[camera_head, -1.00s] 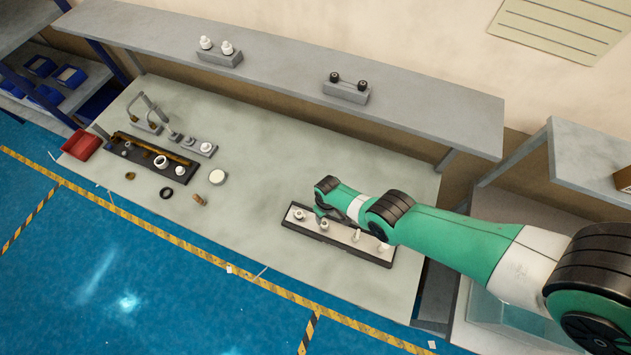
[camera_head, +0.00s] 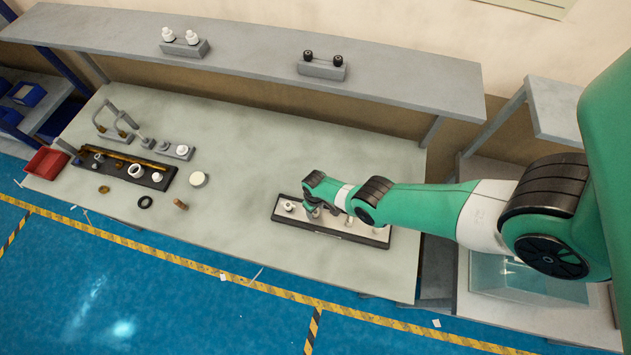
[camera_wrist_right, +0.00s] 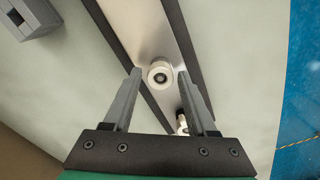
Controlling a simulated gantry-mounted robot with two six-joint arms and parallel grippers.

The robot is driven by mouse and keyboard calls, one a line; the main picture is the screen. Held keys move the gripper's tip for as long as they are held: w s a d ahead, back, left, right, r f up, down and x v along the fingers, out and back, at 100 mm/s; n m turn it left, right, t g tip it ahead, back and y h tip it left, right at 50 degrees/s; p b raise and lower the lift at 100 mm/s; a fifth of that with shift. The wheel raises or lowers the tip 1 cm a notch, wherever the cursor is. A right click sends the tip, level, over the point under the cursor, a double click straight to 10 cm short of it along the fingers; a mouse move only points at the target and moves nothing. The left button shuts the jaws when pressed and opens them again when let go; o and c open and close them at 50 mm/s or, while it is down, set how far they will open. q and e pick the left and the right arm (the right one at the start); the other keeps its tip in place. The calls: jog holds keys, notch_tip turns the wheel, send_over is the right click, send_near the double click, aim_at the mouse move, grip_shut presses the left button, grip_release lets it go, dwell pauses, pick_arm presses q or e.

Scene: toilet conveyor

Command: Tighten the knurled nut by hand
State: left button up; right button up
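The dark-edged fixture tray (camera_head: 322,233) with a light metal plate lies on the right part of the bench and carries several small pale fittings. My right gripper (camera_head: 314,207) is low over this tray. In the right wrist view its two fingers (camera_wrist_right: 159,74) are apart, one on each side of a round pale nut (camera_wrist_right: 160,73) with a dark centre hole. Small gaps show between nut and fingertips. Another pale fitting (camera_wrist_right: 183,122) shows near the right finger, partly hidden. One fitting (camera_head: 289,206) sits at the tray's left end. Knurling is too small to see. My left gripper is not in view.
A dark tray (camera_head: 125,165) of parts, a red bin (camera_head: 46,163) and loose rings stand at the bench's left. A raised shelf (camera_head: 250,62) runs along the back with two small holders. The bench middle (camera_head: 240,165) is clear.

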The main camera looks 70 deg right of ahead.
grip_shut()
jog(key=m, duration=0.5)
jog(key=m, duration=0.5)
jog(key=m, duration=0.5)
dwell(0.4)
